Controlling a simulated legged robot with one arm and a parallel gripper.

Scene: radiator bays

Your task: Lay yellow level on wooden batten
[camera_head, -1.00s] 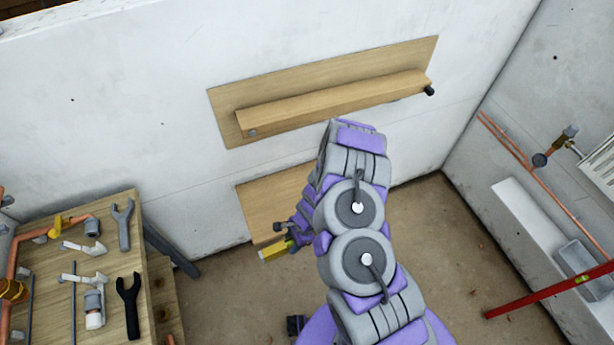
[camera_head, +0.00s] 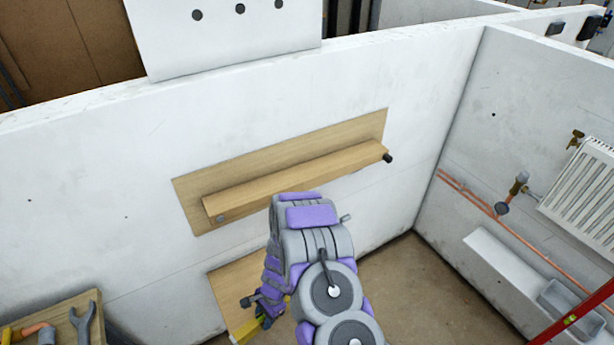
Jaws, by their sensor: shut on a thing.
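The wooden batten (camera_head: 300,180) is a pale ledge on a wooden board fixed to the white wall, sloping up to the right in the picture. It has a grey round fitting at its left end and a dark one at its right end. My gripper (camera_head: 266,311) is below the batten, partly hidden behind my arm. The rest of the level is hidden. The level is apart from the batten, whose visible top is bare.
A workbench (camera_head: 55,318) with tools is at the lower left. At right are a radiator (camera_head: 585,195), copper pipes (camera_head: 470,193), a white ledge (camera_head: 500,255) and a red level (camera_head: 580,312).

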